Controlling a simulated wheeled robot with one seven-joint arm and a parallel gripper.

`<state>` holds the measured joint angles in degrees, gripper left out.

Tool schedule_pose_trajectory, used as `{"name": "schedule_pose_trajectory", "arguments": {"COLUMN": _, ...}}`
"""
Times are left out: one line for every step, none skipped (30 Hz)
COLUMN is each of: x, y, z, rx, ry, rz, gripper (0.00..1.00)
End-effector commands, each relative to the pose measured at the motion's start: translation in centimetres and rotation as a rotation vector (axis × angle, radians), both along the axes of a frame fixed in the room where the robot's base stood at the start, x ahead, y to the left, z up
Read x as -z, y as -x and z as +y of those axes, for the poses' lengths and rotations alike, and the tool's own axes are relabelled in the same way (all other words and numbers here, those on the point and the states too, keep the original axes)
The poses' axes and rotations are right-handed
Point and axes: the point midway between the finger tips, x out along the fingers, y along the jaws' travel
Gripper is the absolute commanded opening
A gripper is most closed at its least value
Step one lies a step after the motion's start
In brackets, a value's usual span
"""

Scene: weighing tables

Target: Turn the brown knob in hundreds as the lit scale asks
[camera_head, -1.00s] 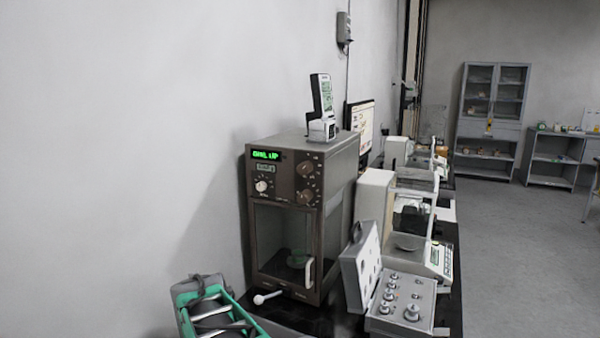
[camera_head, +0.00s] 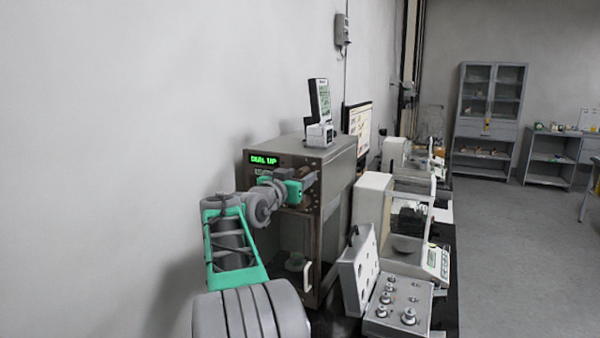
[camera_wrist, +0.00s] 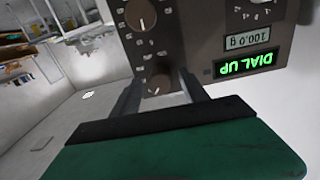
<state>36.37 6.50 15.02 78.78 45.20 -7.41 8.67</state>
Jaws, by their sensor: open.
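The brown balance (camera_head: 330,170) has a lit green display (camera_head: 264,159) reading DIAL UP. One brown knob (camera_wrist: 158,83) lies between my fingers. A second brown knob (camera_wrist: 140,14) with a white pointer line and a ring of marks is farther up that view. My gripper (camera_head: 312,180) is open in front of the panel's right side; in the wrist view its fingers (camera_wrist: 160,77) flank the first knob. Contact is unclear.
An open case of weights (camera_head: 400,312) stands right of the balance, with a white balance (camera_head: 372,205) behind it. A wall (camera_head: 120,130) is close on the left. Floor (camera_head: 510,240) is free at right.

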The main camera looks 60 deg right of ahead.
Motion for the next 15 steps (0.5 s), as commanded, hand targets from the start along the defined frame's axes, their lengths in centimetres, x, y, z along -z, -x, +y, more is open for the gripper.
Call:
{"name": "schedule_pose_trajectory", "arguments": {"x": -0.05, "y": -0.06, "z": -0.44, "rx": 0.000, "ry": -0.001, "rz": 0.001, "gripper": 0.52}}
{"name": "schedule_pose_trajectory", "arguments": {"x": -0.01, "y": -0.09, "z": -0.57, "rx": 0.000, "ry": -0.001, "rz": 0.001, "gripper": 0.52}}
{"name": "schedule_pose_trajectory", "arguments": {"x": 0.01, "y": -0.12, "z": -0.67, "rx": 0.000, "ry": -0.001, "rz": 0.000, "gripper": 0.52}}
{"name": "schedule_pose_trajectory", "arguments": {"x": 0.02, "y": -0.13, "z": -0.70, "rx": -0.001, "ry": 0.000, "rz": 0.000, "gripper": 0.52}}
{"name": "schedule_pose_trajectory", "arguments": {"x": 0.04, "y": -0.13, "z": -0.71, "rx": -0.001, "ry": 0.000, "rz": 0.000, "gripper": 0.52}}
{"name": "schedule_pose_trajectory", "arguments": {"x": 0.06, "y": -0.13, "z": -0.69, "rx": -0.001, "ry": -0.001, "rz": 0.000, "gripper": 0.52}}
{"name": "schedule_pose_trajectory", "arguments": {"x": 0.07, "y": -0.13, "z": -0.68, "rx": -0.001, "ry": -0.001, "rz": 0.000, "gripper": 0.52}}
{"name": "schedule_pose_trajectory", "arguments": {"x": 0.08, "y": -0.14, "z": -0.68, "rx": -0.001, "ry": -0.001, "rz": 0.000, "gripper": 0.52}}
{"name": "schedule_pose_trajectory", "arguments": {"x": 0.09, "y": -0.13, "z": -0.67, "rx": -0.001, "ry": -0.001, "rz": 0.000, "gripper": 0.52}}
{"name": "schedule_pose_trajectory", "arguments": {"x": 0.09, "y": -0.13, "z": -0.67, "rx": -0.001, "ry": -0.001, "rz": 0.000, "gripper": 0.50}}
{"name": "schedule_pose_trajectory", "arguments": {"x": 0.10, "y": -0.13, "z": -0.67, "rx": -0.001, "ry": -0.001, "rz": 0.000, "gripper": 0.47}}
{"name": "schedule_pose_trajectory", "arguments": {"x": 0.10, "y": -0.13, "z": -0.67, "rx": -0.001, "ry": -0.001, "rz": 0.000, "gripper": 0.44}}
{"name": "schedule_pose_trajectory", "arguments": {"x": 0.10, "y": -0.13, "z": -0.66, "rx": -0.001, "ry": -0.001, "rz": 0.000, "gripper": 0.41}}
{"name": "schedule_pose_trajectory", "arguments": {"x": 0.10, "y": -0.13, "z": -0.66, "rx": -0.001, "ry": -0.001, "rz": 0.000, "gripper": 0.39}}
{"name": "schedule_pose_trajectory", "arguments": {"x": 0.11, "y": -0.13, "z": -0.66, "rx": -0.001, "ry": -0.002, "rz": 0.001, "gripper": 0.36}}
